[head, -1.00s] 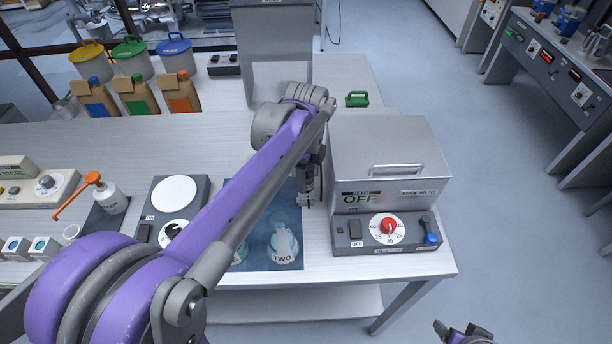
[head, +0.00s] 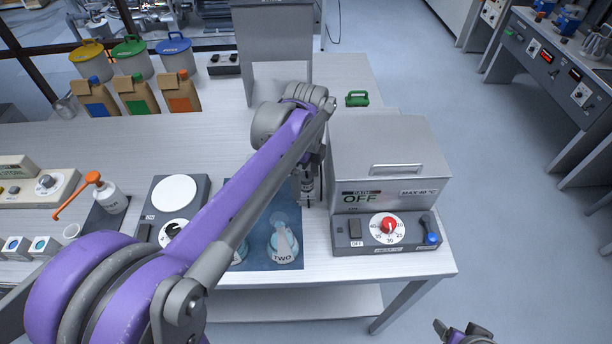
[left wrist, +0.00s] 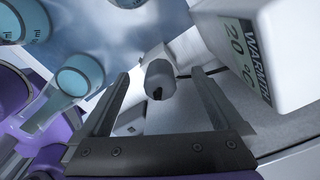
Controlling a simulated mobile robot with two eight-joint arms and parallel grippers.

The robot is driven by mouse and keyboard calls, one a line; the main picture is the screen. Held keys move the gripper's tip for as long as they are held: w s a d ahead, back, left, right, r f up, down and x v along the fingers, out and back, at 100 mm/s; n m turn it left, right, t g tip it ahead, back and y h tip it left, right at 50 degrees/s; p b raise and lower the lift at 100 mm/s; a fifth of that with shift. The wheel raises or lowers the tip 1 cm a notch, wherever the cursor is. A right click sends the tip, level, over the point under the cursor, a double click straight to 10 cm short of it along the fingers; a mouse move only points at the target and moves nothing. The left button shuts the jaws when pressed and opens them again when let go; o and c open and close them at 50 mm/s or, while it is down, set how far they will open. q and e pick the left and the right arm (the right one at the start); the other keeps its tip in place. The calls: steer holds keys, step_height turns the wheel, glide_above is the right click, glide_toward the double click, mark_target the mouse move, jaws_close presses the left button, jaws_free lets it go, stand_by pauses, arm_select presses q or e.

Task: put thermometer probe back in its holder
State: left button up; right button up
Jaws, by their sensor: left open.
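My left gripper (head: 309,196) points down between the blue mat and the metal bath box. I cannot make out the holder for sure. My right gripper (head: 462,332) is cut off at the bottom edge.
The metal bath box (head: 388,155) with a red dial (head: 389,225) stands right of my left gripper. Flasks, one marked TWO (head: 284,245), stand on the blue mat (head: 270,263). My left arm hides much of the table's middle.

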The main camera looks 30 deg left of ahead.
arm_select(q)
steer(key=shift+r, duration=0.1)
steer(key=shift+r+p, duration=1.6)
steer(key=shift+r, duration=1.35)
arm_select(e)
steer(key=r, duration=0.1)
steer(key=w+r, duration=0.1)
steer(key=r, duration=0.1)
steer(key=w+r, duration=0.1)
steer(key=shift+r, duration=0.3)
steer(key=shift+s, duration=0.1)
arm_select(q)
step_height(320, 180, up, 11)
arm_select(e)
steer(key=shift+w+r, duration=0.2)
steer(key=shift+r, duration=0.2)
arm_select(q)
steer(key=shift+f, duration=0.15)
